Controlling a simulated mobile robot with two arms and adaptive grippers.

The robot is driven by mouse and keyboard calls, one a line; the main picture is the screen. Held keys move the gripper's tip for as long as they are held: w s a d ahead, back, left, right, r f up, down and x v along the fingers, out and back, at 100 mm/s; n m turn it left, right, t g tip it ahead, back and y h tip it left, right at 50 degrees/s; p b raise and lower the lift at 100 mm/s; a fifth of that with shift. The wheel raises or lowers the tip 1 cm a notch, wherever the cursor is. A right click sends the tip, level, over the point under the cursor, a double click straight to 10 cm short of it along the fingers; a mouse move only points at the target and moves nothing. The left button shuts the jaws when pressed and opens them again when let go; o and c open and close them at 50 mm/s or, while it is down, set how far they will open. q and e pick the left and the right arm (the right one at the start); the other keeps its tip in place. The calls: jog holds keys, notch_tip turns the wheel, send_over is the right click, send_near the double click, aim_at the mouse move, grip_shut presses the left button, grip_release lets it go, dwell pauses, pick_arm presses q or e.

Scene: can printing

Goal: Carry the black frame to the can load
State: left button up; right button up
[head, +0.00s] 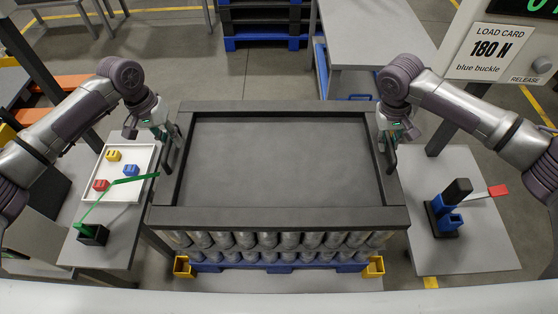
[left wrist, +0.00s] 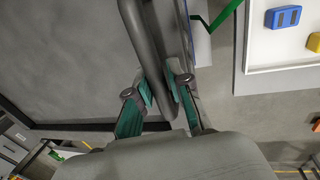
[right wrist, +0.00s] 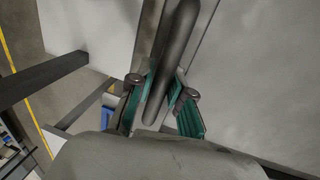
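The black frame (head: 290,218) is a large dark rectangle with a flat grey surface inside it, in the middle of the head view. It is directly above the can load (head: 270,241), rows of silver cans on a blue pallet; I cannot tell whether it touches them. My left gripper (head: 166,137) is shut on the frame's left handle, which runs between its teal finger pads in the left wrist view (left wrist: 160,92). My right gripper (head: 392,140) is shut on the right handle, seen between the pads in the right wrist view (right wrist: 160,88). Most cans are hidden under the frame.
A left side table holds a white tray (head: 92,189) with coloured blocks and a green strap (head: 135,180). A right side table (head: 470,250) holds a blue and black tool (head: 446,212) with a red-ended lever. Yellow corner pieces (head: 183,267) stand at the pallet.

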pick_arm(q)
jog(key=shift+o, duration=1.3)
jog(key=shift+r, duration=0.1)
pick_arm(e)
jog(key=shift+o, duration=1.3)
jog(key=shift+r, duration=0.15)
pick_arm(q)
jog(key=shift+r, duration=0.1)
pick_arm(e)
jog(key=shift+a+r, duration=0.1)
jog(key=shift+r, duration=0.15)
pick_arm(q)
notch_tip(320, 180, up, 12)
jog(key=a, duration=0.2)
jog(key=shift+a+f, duration=0.15)
jog(key=shift+f, duration=0.1)
pick_arm(e)
notch_tip(320, 180, up, 11)
jog(key=a, duration=0.2)
jog(key=shift+a+r, duration=0.1)
